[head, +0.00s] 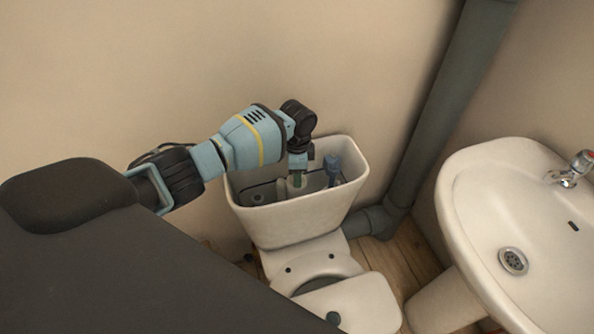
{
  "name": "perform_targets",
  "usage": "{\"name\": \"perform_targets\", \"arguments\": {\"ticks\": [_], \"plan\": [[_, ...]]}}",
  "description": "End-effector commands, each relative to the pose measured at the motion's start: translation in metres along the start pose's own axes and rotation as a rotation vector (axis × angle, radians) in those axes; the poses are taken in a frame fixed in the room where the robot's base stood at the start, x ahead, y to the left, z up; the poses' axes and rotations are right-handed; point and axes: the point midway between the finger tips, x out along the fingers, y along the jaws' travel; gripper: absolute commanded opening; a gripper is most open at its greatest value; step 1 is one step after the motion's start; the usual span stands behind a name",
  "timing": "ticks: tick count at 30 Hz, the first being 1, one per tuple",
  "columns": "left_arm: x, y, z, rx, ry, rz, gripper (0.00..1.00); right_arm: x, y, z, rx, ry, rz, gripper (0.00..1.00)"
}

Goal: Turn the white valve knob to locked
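The open toilet cistern (292,225) stands against the wall with no lid on it. My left arm comes in from the left, and my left gripper (297,180) points down into the cistern. A small pale part (283,189), likely the white valve knob, shows right at the fingertips. The gripper covers much of it, so I cannot tell its turn position or whether the fingers touch it. The finger gap is too small and hidden to read. My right gripper is out of view.
A blue-grey upright fitting (333,168) stands inside the cistern just right of my gripper. The cistern rim surrounds the gripper closely. A grey pipe (425,130) runs down the wall behind, and a white sink (480,215) is at the right. The toilet bowl (350,303) is in front.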

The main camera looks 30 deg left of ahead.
Motion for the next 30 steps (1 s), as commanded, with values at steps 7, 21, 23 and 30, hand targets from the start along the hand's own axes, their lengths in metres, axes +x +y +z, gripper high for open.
{"name": "perform_targets", "arguments": {"ticks": [7,21,23,30], "plan": [[0.0,0.0,0.0,-0.001,0.0,0.0,0.65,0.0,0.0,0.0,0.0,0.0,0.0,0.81],[-0.041,-0.001,-0.001,0.0,0.004,-0.004,0.65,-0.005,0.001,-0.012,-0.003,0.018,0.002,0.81],[-0.05,-0.001,-0.001,-0.001,0.003,-0.004,0.65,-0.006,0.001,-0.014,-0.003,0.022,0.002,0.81],[-0.075,0.0,0.0,0.0,0.001,-0.002,0.65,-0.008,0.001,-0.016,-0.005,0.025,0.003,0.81]]}}
